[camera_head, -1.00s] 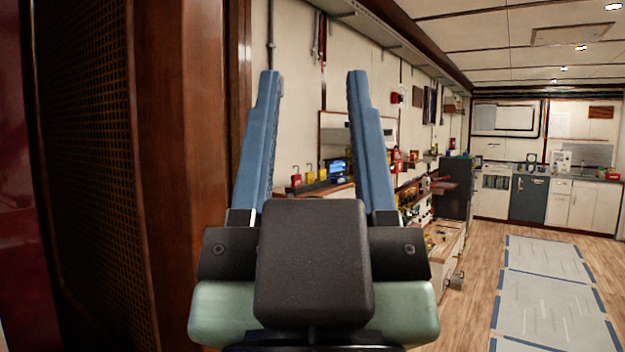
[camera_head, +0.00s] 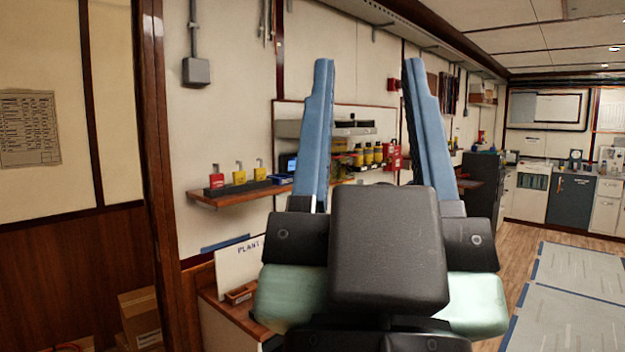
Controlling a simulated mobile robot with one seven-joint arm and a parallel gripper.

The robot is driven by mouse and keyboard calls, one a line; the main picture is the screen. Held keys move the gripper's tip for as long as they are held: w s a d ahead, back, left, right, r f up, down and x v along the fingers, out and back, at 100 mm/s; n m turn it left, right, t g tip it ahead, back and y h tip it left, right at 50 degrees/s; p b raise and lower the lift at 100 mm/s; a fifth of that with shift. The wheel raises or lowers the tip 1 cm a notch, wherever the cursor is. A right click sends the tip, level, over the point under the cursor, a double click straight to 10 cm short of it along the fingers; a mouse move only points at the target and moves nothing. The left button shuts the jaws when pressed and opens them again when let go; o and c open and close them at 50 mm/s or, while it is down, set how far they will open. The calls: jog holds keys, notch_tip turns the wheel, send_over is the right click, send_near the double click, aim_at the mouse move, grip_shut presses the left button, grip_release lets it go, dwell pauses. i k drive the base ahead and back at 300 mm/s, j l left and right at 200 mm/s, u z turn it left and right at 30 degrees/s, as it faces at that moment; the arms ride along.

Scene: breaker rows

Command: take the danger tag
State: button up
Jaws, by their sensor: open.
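My gripper (camera_head: 366,80) is in the middle of the head view, its two blue fingers wide apart and pointing up, with nothing between them that it touches. I cannot make out a danger tag in this view. A wall shelf (camera_head: 228,197) behind the left finger bears a red padlock (camera_head: 217,181) and two yellow padlocks (camera_head: 239,177) in a dark rack. Several yellow bottles (camera_head: 368,154) and a red box (camera_head: 392,157) show between the fingers, farther back. My gripper hides part of the shelf and what lies below it.
A wooden post (camera_head: 160,150) stands at the left, with a printed sheet (camera_head: 29,128) on the wall beyond. A white board lettered "PLANT" (camera_head: 236,265) leans below the shelf. Cardboard boxes (camera_head: 140,315) lie at the lower left. The floor at the right, with grey mats (camera_head: 570,290), is clear.

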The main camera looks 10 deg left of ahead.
aim_at(216, 180)
jog(key=i+l, duration=0.2)
jog(key=i, duration=0.3)
jog(key=i+l, duration=0.15)
jog(key=i, duration=0.4)
jog(key=i+l, duration=0.2)
jog(key=i, duration=0.3)
jog(key=i+j, duration=0.25)
jog(key=j, duration=0.15)
jog(key=i+j, duration=0.2)
jog(key=j, duration=0.25)
jog(key=i+j, duration=0.25)
jog(key=j, duration=0.15)
jog(key=i+j, duration=0.25)
jog(key=j, duration=0.15)
jog(key=i+j+u, duration=0.1)
jog(key=i+j, duration=0.15)
jog(key=j, duration=0.2)
